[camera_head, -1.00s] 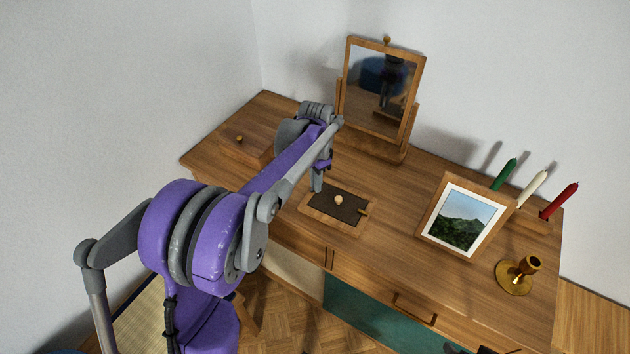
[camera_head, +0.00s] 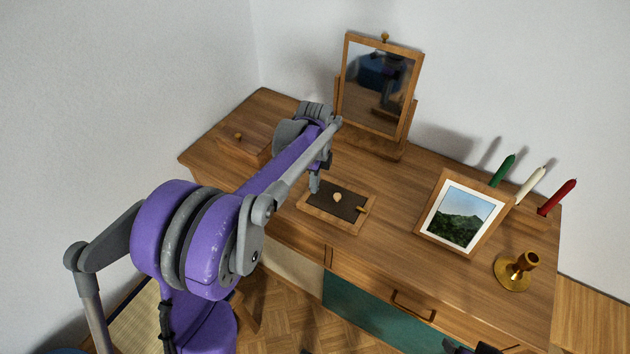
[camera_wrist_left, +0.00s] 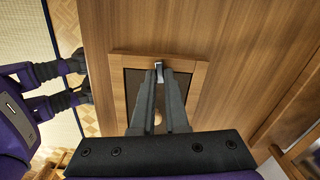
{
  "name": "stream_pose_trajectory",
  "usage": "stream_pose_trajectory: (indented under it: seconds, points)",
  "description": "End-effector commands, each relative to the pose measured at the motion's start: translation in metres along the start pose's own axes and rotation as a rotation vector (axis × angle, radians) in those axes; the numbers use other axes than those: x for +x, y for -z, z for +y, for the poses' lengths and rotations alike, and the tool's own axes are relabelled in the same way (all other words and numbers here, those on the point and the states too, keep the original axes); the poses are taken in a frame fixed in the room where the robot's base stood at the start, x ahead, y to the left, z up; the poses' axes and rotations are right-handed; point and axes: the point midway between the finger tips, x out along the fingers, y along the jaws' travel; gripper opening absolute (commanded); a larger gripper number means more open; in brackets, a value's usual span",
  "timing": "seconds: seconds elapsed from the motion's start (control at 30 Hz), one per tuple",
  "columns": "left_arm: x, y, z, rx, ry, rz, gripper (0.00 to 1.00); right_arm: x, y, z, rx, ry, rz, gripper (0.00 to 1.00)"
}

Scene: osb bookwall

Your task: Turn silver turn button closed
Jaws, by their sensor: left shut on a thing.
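The silver turn button (camera_wrist_left: 159,65) shows in the left wrist view as a small grey piece at one edge of a wooden frame (camera_wrist_left: 118,92). My left gripper (camera_wrist_left: 160,71) is shut on it, with both fingertips around it. In the head view the left gripper (camera_head: 314,188) points down at the left edge of the same frame (camera_head: 330,223), and its fingers hide the button. The frame holds a dark panel (camera_head: 347,208) with a pale round knob (camera_head: 337,197). My right gripper (camera_wrist_left: 84,80) shows at the left of the wrist view, its fingers apart and empty.
A brass turn button (camera_head: 361,210) sits on the frame's right side. A mirror (camera_head: 378,85) stands behind, and a wooden box (camera_head: 245,150) lies left. A picture frame (camera_head: 462,216), candles (camera_head: 530,186) and a brass candlestick (camera_head: 517,270) stand right. The desk between is clear.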

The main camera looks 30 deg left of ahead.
Motion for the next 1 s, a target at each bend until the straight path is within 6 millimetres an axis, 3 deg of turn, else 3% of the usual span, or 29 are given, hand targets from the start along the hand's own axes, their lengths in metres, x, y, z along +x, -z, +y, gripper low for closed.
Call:
stream_pose_trajectory:
  seconds: [0.4,0.93,0.97,1.0]
  points:
    - [-0.0002,-0.0001,0.0023,0.171,0.000,0.000,0.00,-0.0002,0.0001,0.0000,0.000,0.000,0.000,0.71]
    - [-0.0001,-0.0002,0.0024,0.190,0.000,0.000,0.00,-0.0002,0.0001,0.0000,0.000,0.000,0.000,0.71]
    - [-0.0002,-0.0002,0.0024,0.190,0.000,0.000,0.17,-0.0002,0.0001,0.0000,0.000,0.000,0.000,0.71]
    - [-0.0001,-0.0002,0.0023,0.190,0.000,0.000,0.24,-0.0002,0.0001,0.0000,0.000,0.000,0.000,0.71]
